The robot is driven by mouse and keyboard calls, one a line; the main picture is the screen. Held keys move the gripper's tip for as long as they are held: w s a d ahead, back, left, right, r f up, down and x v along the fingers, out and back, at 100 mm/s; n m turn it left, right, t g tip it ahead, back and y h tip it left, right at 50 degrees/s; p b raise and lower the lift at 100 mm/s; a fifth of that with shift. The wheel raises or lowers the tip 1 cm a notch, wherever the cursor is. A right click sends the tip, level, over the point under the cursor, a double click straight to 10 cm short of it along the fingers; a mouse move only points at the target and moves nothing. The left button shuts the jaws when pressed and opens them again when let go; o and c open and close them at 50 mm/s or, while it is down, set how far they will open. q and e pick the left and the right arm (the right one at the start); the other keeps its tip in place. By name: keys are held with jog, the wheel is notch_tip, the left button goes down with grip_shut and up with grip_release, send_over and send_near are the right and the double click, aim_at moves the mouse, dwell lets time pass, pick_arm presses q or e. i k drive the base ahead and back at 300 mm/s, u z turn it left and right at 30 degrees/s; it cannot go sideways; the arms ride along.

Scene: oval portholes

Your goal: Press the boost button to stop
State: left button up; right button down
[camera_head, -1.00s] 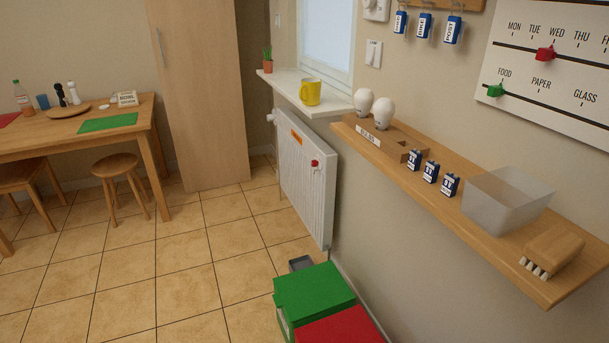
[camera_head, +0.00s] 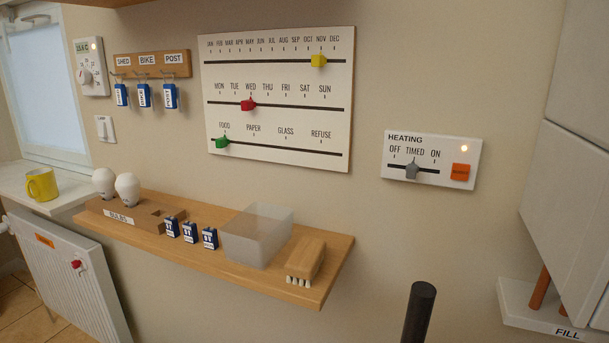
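The heating panel (camera_head: 432,159) is a white plate on the wall at the right, labelled HEATING with OFF, TIMED and ON. Its grey slider (camera_head: 412,170) sits at about TIMED. The orange button (camera_head: 460,172) is at the panel's right end; its lettering is too small to read. A small light (camera_head: 464,148) above the button glows yellowish. Neither of my grippers is in view.
A dark upright post (camera_head: 419,312) stands at bottom centre-right. A white cabinet (camera_head: 570,170) stands at right.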

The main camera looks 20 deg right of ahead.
aim_at(459, 171)
jog(key=z, duration=1.35)
